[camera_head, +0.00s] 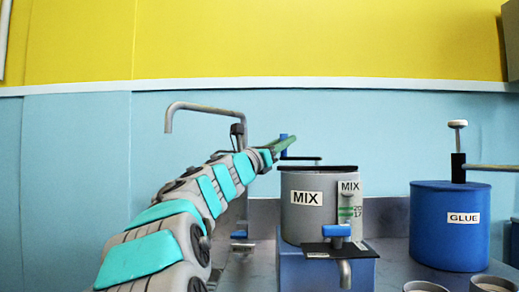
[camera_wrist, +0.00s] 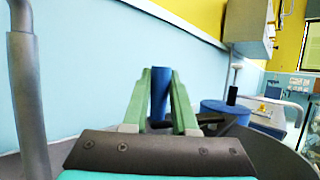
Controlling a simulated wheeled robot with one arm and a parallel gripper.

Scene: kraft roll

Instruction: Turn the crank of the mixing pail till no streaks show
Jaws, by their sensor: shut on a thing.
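The grey mixing pail (camera_head: 302,222), labelled MIX, stands on a blue base (camera_head: 320,270) right of the middle in the head view. A crank arm (camera_head: 308,159) runs over its rim, with an upright blue handle (camera_head: 283,152) at its left end. My gripper (camera_head: 291,143) reaches in from the left with its green fingers at that handle. In the wrist view the fingers (camera_wrist: 161,100) are shut on the blue handle (camera_wrist: 160,88), one on each side. The inside of the pail is hidden, so I cannot see any streaks.
A blue tap lever (camera_head: 336,231) and spout stick out in front of the mixing pail. A bent grey pipe (camera_head: 200,107) rises behind my arm. Small cups (camera_head: 425,287) sit at the front right.

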